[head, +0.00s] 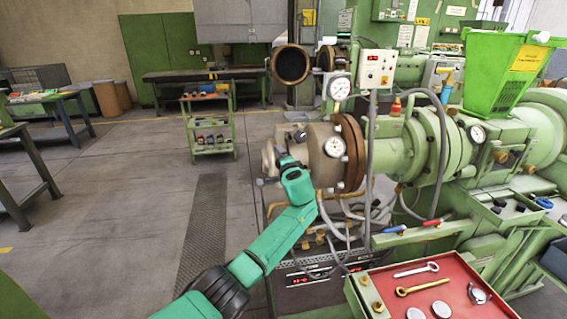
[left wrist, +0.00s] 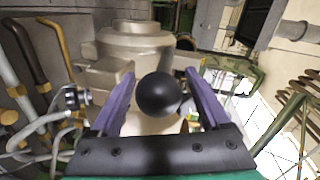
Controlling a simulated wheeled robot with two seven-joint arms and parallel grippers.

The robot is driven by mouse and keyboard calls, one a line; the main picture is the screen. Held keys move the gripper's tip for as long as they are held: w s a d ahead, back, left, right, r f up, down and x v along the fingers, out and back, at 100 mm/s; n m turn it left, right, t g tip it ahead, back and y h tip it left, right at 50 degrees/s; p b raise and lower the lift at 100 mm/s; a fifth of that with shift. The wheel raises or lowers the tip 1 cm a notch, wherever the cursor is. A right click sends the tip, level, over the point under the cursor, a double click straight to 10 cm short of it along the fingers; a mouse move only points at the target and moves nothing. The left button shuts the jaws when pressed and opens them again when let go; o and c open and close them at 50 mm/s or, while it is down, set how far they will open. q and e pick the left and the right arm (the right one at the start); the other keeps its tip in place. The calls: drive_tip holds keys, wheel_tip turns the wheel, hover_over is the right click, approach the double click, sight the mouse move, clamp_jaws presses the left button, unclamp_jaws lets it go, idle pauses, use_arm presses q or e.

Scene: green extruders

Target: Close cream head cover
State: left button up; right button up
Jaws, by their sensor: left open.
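The cream head cover (head: 322,165) is at the front end of the green extruder, against a brown ring (head: 351,150). I cannot tell whether a gap is left between them. My left gripper (head: 277,168) is at the cover's left side; its fingers are small and partly hidden in the head view. In the left wrist view my left gripper (left wrist: 159,88) has its two purple fingers apart. A black ball knob (left wrist: 158,95) lies between them, with space on both sides. Cream metal of the head (left wrist: 135,40) shows behind the knob. My right gripper is not in view.
Grey hoses (head: 340,218) hang below the head. A red tray (head: 425,285) with wrenches and discs is at the lower right. A second open head (head: 291,64) is farther back. A green cart (head: 210,125) stands behind.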

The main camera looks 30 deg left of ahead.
use_arm(q)
drive_tip(key=b+v, duration=0.3)
drive_tip(key=v, duration=1.1)
drive_tip(key=shift+s+d, duration=0.2)
drive_tip(key=shift+r, duration=0.1)
